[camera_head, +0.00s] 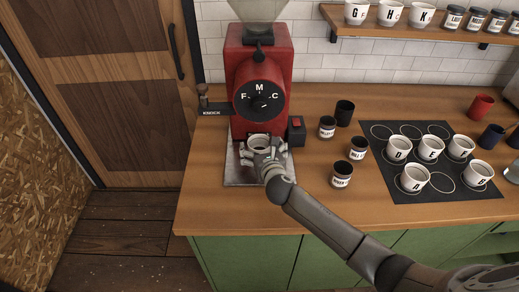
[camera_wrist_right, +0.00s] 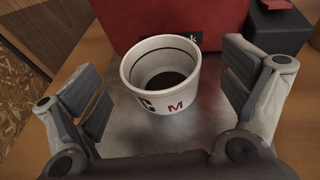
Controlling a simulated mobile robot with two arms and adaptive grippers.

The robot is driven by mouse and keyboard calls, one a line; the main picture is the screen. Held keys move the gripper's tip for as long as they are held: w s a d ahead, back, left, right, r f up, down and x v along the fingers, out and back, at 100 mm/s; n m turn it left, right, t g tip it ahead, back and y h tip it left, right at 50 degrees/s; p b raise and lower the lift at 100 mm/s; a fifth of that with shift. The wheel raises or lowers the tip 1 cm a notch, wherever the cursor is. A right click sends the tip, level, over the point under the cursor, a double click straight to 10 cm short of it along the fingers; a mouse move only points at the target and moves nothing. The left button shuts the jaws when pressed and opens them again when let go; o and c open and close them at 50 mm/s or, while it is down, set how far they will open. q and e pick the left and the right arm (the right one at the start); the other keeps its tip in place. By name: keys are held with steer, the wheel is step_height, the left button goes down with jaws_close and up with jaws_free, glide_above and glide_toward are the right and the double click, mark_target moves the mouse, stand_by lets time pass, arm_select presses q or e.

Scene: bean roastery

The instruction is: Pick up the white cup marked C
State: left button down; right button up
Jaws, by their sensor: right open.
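The white cup marked C (camera_wrist_right: 160,80) stands upright on the metal plate of the red grinder. It has a dark ring inside its rim, dark contents at the bottom, and the letters C and M on its side. In the head view the cup (camera_head: 258,142) is partly hidden by my right gripper (camera_head: 262,153). In the right wrist view my right gripper (camera_wrist_right: 168,112) is open, one finger on each side of the cup, with a gap visible at both sides. My left gripper is not in view.
The red grinder (camera_head: 262,62) rises right behind the cup, with a small dark box with a red button (camera_head: 296,131) beside it. Farther right, a black mat (camera_head: 424,133) holds several white lettered cups. The counter's left front is clear.

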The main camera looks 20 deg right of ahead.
mark_target(257, 138)
steer(key=shift+x, duration=1.2)
steer(key=shift+w+f, duration=0.25)
steer(key=shift+w, duration=0.2)
steer(key=c, duration=1.2)
steer(key=shift+r, duration=0.1)
steer(key=shift+c, duration=0.7)
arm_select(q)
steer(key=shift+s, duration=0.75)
arm_select(e)
steer(key=shift+r, duration=0.15)
